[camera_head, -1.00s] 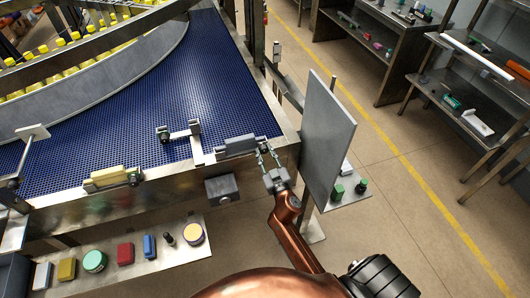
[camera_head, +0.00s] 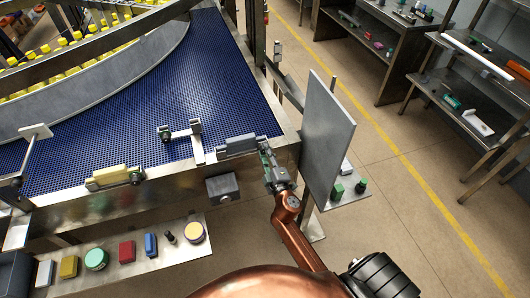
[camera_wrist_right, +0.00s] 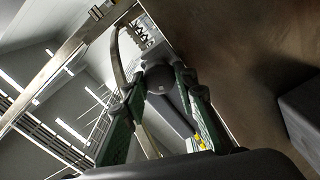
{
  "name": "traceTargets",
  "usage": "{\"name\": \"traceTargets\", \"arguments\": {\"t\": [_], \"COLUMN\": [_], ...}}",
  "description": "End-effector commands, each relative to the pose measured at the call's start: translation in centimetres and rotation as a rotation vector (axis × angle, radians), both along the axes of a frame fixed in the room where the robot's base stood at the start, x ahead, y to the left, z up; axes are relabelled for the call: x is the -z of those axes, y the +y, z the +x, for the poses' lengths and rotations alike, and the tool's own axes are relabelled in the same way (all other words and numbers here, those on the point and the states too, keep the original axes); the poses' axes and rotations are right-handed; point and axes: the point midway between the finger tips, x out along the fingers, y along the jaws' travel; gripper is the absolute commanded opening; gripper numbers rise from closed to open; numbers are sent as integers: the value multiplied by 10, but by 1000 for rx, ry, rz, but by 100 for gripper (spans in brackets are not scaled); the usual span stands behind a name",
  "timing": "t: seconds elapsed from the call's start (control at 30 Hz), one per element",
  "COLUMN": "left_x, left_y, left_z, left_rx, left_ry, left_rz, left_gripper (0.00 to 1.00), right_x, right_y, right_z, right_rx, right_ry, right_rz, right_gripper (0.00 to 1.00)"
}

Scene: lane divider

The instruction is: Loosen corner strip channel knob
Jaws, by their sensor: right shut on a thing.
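A grey corner strip channel block (camera_head: 236,146) sits on the belt's near edge at the right corner. My right gripper (camera_head: 267,156) is at the right end of this block, and its fingers are drawn together there. In the right wrist view a dark round knob (camera_wrist_right: 158,78) lies between the green-padded fingers (camera_wrist_right: 152,92), and my right gripper is shut on it. In the head view the fingers mostly hide the knob. My left gripper is not in view.
A yellow block (camera_head: 112,177) with its own knob sits on the near rail. A grey panel (camera_head: 328,140) stands close right of my right gripper. A grey box (camera_head: 222,188) hangs below the rail. A shelf (camera_head: 130,262) holds several small items.

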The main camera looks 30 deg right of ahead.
Motion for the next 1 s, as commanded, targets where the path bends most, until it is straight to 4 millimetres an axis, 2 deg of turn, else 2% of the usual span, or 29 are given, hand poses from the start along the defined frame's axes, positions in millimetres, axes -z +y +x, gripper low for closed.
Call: {"name": "traceTargets", "arguments": {"t": [0.2,0.5,1.0], "left_x": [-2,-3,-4], "left_y": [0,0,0], "left_z": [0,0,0], "left_rx": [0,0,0], "left_ry": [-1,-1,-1], "left_rz": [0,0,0], "left_gripper": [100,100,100], "right_x": [-1,0,-1], "right_y": [0,1,1], "right_z": [1,1,1], "right_rx": [-1,-2,-1], "right_ry": [42,82,100], "right_rz": [-182,-354,-433], "right_gripper": [2,2,2]}}
